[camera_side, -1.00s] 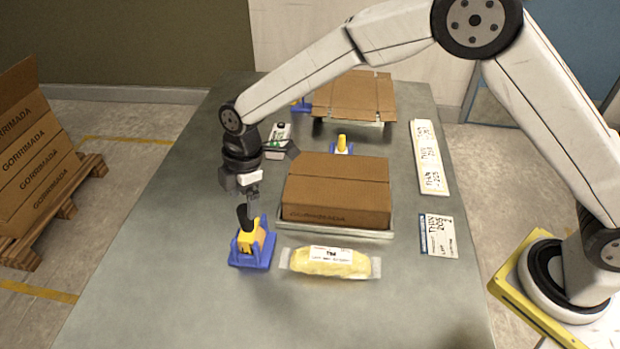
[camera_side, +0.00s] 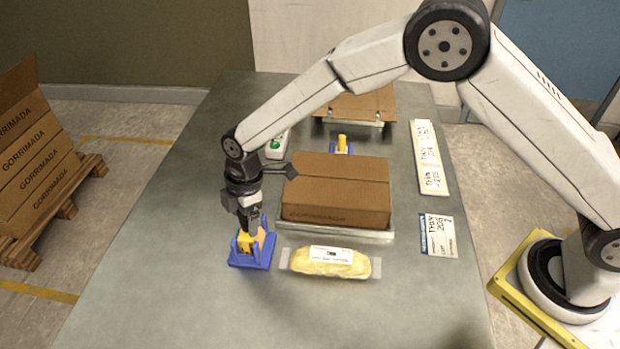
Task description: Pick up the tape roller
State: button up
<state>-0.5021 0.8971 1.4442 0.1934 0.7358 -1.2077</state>
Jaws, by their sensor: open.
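The tape roller is a yellow piece (camera_side: 245,243) standing in a blue holder (camera_side: 250,261) at the front left of the table. My gripper (camera_side: 250,226) is open, pointing down right at the top of the tape roller. Its fingers hide the dark handle, and I cannot tell whether they touch it. A second yellow piece in a blue holder (camera_side: 341,146) stands farther back, behind the brown box.
A closed brown box (camera_side: 335,192) on a metal plate stands right of my gripper. A yellow bag (camera_side: 330,262) lies right of the holder. Cards (camera_side: 437,236) lie at the right. An open carton (camera_side: 357,104) stands behind. The table's front is clear.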

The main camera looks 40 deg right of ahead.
grip_shut()
jog(key=shift+r, duration=0.1)
notch_tip(320, 180, up, 10)
jog(key=shift+f, duration=0.1)
dwell(0.8)
dwell(0.4)
